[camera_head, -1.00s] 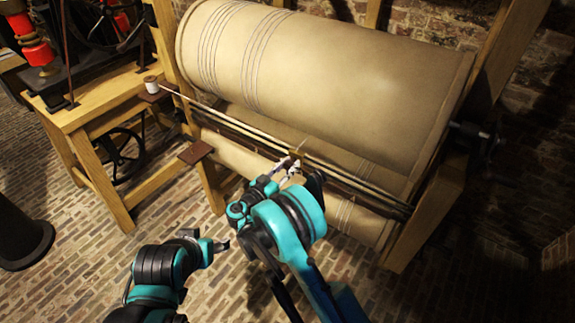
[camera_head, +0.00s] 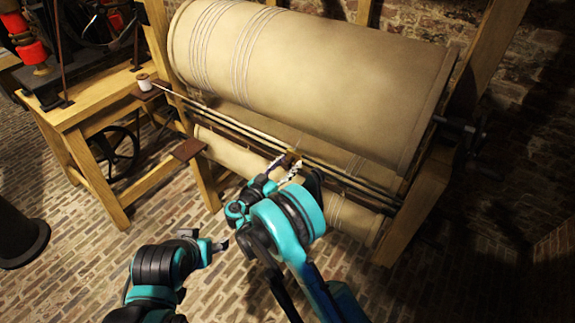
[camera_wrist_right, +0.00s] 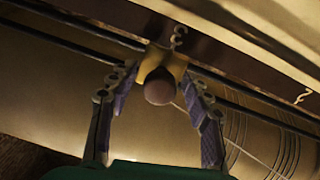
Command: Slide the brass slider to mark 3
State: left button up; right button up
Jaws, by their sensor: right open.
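The brass slider (camera_wrist_right: 160,62) sits on two dark parallel rails in the right wrist view, with a round reddish-brown knob (camera_wrist_right: 158,92) facing me. In the head view the slider (camera_head: 291,158) is small and partly hidden by my gripper. My right gripper (camera_wrist_right: 161,80) is open, one finger on each side of the knob; I cannot tell whether they touch it. It also shows in the head view (camera_head: 283,171). My left gripper (camera_head: 220,245) is low and away from the rails; its jaws are unclear.
A large tan drum (camera_head: 310,70) wound with thread lines hangs above the rails (camera_head: 345,179) in a wooden frame (camera_head: 415,213). A thread runs along the rails from a white spool (camera_head: 144,82) on the left.

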notch_tip(320, 180, up, 10)
dwell(0.4)
dwell(0.4)
